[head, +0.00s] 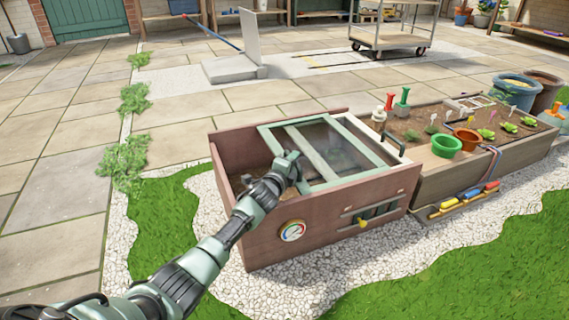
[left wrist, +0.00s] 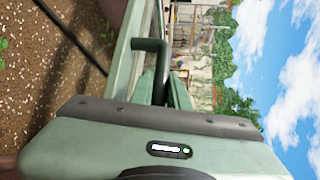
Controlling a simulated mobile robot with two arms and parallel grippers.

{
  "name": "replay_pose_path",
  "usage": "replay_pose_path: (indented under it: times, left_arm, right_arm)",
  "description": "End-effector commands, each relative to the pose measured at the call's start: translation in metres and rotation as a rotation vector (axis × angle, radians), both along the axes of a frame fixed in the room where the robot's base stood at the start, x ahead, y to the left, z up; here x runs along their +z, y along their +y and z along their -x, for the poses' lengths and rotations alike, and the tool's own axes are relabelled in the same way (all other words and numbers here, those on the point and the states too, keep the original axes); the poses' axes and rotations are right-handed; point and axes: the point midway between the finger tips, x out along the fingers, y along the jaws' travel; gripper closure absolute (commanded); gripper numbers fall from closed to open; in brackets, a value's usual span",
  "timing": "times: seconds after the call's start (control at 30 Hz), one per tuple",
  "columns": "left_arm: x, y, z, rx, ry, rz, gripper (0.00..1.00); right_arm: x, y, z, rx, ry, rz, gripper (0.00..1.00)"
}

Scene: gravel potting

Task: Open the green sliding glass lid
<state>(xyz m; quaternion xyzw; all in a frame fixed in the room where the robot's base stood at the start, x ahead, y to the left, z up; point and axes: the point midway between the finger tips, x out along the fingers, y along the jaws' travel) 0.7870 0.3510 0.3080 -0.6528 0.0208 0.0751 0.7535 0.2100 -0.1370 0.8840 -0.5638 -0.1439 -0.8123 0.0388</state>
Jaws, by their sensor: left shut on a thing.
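The green-framed sliding glass lid (head: 350,178) lies over the middle and right part of a brown wooden box (head: 255,238). The box's left part is uncovered and shows soil. My left gripper (head: 291,162) is at the lid's left edge, shut on a handle there; the grip is partly hidden by the gripper itself. In the left wrist view a dark green bent handle (left wrist: 152,45) rises beyond the gripper body, beside the lid's frame (left wrist: 122,62). A second dark handle (head: 396,146) stands at the lid's right end. My right gripper is not in view.
A planter bed (head: 450,172) with seedlings and a green pot (head: 446,146) adjoins the box on the right. A round gauge (head: 292,231) and a rack with a yellow-handled tool (head: 364,222) are on the box's front.

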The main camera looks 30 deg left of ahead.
Motion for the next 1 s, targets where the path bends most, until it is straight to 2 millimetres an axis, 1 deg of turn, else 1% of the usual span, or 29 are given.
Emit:
replay_pose_path:
  times: [0.1, 0.43, 0.47, 0.5, 0.53, 0.87, 0.97, 1.0]
  left_arm:
    - [-0.002, -0.004, -0.002, -0.003, 0.001, 0.000, 1.00]
    - [-0.002, -0.004, -0.003, -0.002, 0.002, 0.000, 1.00]
    - [-0.002, -0.004, -0.003, -0.002, 0.002, 0.000, 0.81]
    - [-0.002, -0.004, -0.003, -0.002, 0.002, 0.000, 0.70]
    - [-0.002, -0.004, -0.003, -0.002, 0.002, 0.000, 0.62]
    - [0.001, -0.003, -0.003, 0.000, 0.000, 0.000, 0.62]
    - [0.009, -0.002, -0.003, 0.000, 0.000, -0.001, 0.62]
    - [0.015, -0.002, -0.003, 0.001, 0.000, -0.001, 0.62]
  right_arm:
    - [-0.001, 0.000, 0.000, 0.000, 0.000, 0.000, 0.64]
    - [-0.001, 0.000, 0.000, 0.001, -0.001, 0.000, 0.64]
    - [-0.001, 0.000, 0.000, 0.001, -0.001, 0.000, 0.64]
    - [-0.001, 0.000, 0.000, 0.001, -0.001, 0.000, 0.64]
    - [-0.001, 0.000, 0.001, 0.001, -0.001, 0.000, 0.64]
    - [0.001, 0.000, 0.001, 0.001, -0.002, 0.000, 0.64]
    - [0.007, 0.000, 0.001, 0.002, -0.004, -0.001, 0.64]
    - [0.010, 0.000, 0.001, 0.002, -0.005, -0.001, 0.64]
